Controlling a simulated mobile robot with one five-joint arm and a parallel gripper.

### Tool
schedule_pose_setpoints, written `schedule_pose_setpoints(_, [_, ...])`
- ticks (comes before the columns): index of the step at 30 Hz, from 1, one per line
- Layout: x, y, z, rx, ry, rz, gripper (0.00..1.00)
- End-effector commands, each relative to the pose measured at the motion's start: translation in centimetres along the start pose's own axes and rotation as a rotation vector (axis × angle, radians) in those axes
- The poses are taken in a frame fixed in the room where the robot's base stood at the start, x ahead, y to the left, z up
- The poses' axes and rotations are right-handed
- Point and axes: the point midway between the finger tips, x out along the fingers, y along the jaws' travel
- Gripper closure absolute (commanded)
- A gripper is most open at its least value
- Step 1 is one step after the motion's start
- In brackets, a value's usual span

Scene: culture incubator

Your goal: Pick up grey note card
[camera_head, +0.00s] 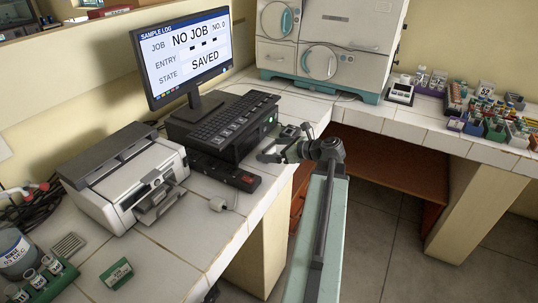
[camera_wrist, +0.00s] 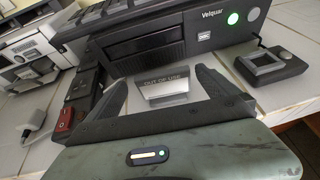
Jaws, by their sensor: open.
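The grey note card (camera_wrist: 164,90), printed "OUT OF USE", shows in the wrist view in front of the black computer unit, tilted back on the white tiles. My gripper (camera_wrist: 161,82) is open, and its two dark fingers appear to either side of the card in that view. I cannot tell whether a finger touches it.
The black computer unit (camera_wrist: 160,46) stands just behind the card. A small dark device (camera_wrist: 270,66) lies to the right, and a dark strip with a red switch (camera_wrist: 66,119) to the left. A printer (camera_head: 125,180) and monitor (camera_head: 185,55) stand on the counter. A green box (camera_head: 117,273) lies at front left.

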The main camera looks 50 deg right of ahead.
Motion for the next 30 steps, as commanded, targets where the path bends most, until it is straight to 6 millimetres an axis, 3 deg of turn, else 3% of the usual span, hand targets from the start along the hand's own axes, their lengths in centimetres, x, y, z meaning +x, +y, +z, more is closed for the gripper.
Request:
schedule_pose_setpoints(5, [1.2,-0.3,-0.2,-0.001,0.000,-0.001,0.02])
schedule_pose_setpoints(12, [5.0,-0.5,-0.2,0.000,0.000,0.000,0.02])
schedule_pose_setpoints(18, [5.0,-0.5,0.0,0.000,0.000,-0.003,0.02])
schedule_pose_setpoints(20, [5.0,-0.5,0.0,0.000,0.000,-0.003,0.16])
schedule_pose_setpoints(25, [5.0,-0.5,-0.1,0.000,0.000,-0.003,0.63])
schedule_pose_setpoints(30, [5.0,-0.6,-0.1,0.000,0.000,-0.003,0.67])
